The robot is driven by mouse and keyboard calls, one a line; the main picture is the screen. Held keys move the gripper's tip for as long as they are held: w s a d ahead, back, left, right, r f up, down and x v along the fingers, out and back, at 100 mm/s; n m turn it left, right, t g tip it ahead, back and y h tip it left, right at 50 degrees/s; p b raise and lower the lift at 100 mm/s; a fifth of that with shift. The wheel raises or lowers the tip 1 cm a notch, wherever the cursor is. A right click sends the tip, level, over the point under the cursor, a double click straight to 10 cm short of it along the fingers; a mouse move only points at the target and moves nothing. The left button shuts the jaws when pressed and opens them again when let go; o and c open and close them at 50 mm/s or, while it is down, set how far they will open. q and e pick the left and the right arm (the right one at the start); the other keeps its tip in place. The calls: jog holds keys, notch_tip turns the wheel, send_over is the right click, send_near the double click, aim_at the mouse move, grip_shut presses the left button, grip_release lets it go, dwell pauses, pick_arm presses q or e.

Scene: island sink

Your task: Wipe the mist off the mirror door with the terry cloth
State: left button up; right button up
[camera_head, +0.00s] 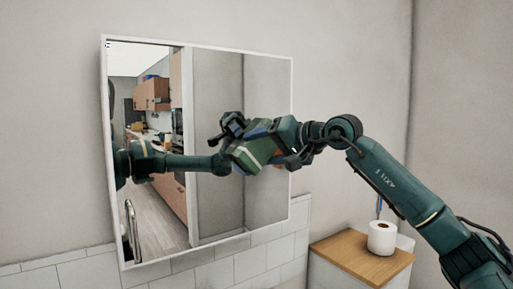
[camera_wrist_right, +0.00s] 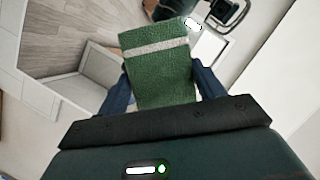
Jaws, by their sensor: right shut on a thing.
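The mirror door (camera_head: 218,150) is a white-framed panel on the wall, reflecting a kitchen, a grey corner and part of my arm. I see no distinct mist on the glass. My right gripper (camera_head: 268,136) is in front of the mirror's right half, shut on the terry cloth (camera_head: 248,155), which is green with a pale stripe. In the right wrist view the cloth (camera_wrist_right: 160,85) sticks out flat between the two blue fingers. Cloth and reflection overlap in the head view, so I cannot tell whether it touches the glass. My left gripper is not in view.
A white toilet roll (camera_head: 382,238) stands on a wooden top (camera_head: 352,258) at the lower right, with a thin blue stick behind it. White tiles (camera_head: 85,270) run below the mirror. The wall left of the mirror is clear.

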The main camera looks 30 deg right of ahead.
jog(key=shift+w+d+p, duration=0.1)
jog(key=shift+d+p, duration=0.2)
jog(key=shift+d, duration=2.15)
jog(key=s+b, duration=0.3)
jog(key=s, duration=0.3)
jog(key=shift+b, duration=0.3)
jog(key=shift+d, duration=0.1)
